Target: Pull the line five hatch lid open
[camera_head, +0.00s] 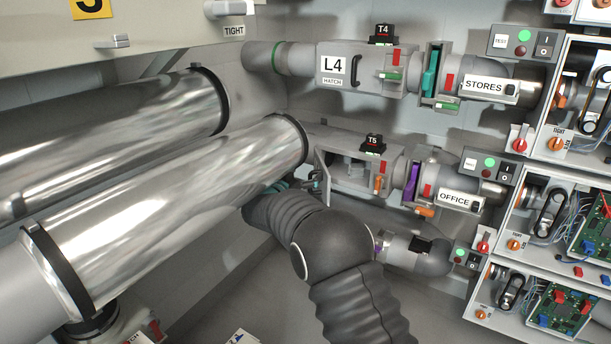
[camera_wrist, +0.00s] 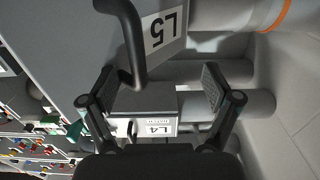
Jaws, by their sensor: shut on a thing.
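The line five hatch lid (camera_wrist: 165,32), a grey plate marked L5, shows upside down in the wrist view, with a black bar handle (camera_wrist: 131,50). My gripper (camera_wrist: 160,92) is at this handle. Its fingers look spaced apart, with the handle beside the left one; I take it as shut on the handle, though the contact is not clear. In the head view, the line five housing (camera_head: 382,165) under the T5 tag has an open front, and the lid stands swung out at its left end, nearly edge-on. My arm partly hides the gripper there.
The closed L4 hatch (camera_head: 340,65) is above and also shows in the wrist view (camera_wrist: 160,129). Two large shiny tubes (camera_head: 170,210) fill the left, close to my arm. Panels with switches and circuit boards (camera_head: 560,305) stand at right. An OFFICE pipe (camera_head: 455,197) continues line five.

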